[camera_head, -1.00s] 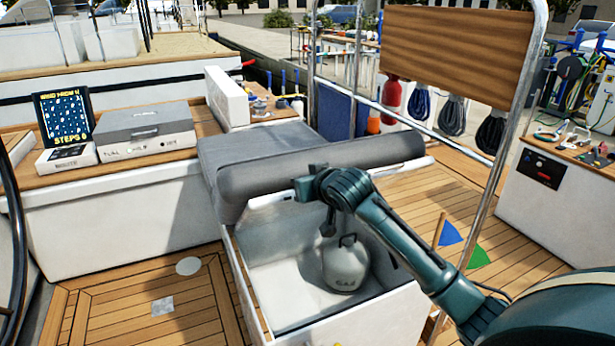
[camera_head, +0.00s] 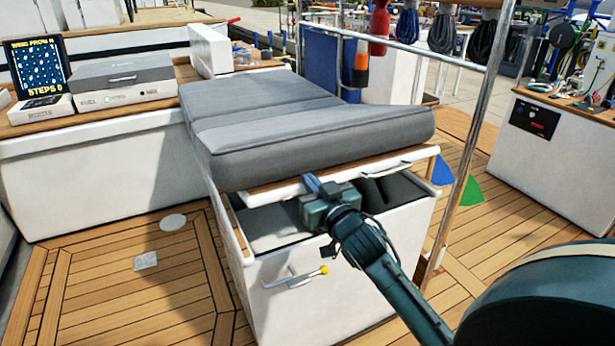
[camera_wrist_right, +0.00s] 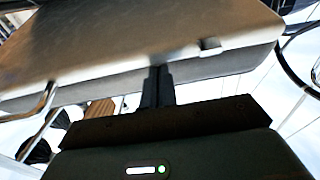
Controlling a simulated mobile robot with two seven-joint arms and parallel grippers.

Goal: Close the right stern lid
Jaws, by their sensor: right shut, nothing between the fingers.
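The right stern lid (camera_head: 310,120), a white and wood panel topped with thick grey cushions, hangs partly open over a white locker (camera_head: 330,300). A dark gap shows between its front edge and the locker, with grey things inside only partly visible. A metal handle (camera_head: 385,170) sits on its front edge. My right gripper (camera_head: 312,184) is shut and empty at that front edge, left of the handle. In the right wrist view its closed fingers (camera_wrist_right: 158,84) point at the edge of a broad pale panel (camera_wrist_right: 150,40); contact cannot be told. My left gripper is out of view.
A latch with a yellow knob (camera_head: 297,277) is on the locker front. A steel post (camera_head: 478,140) stands right of the locker. A white cabinet (camera_head: 555,140) is at the far right. The wooden deck (camera_head: 110,275) at left is mostly clear.

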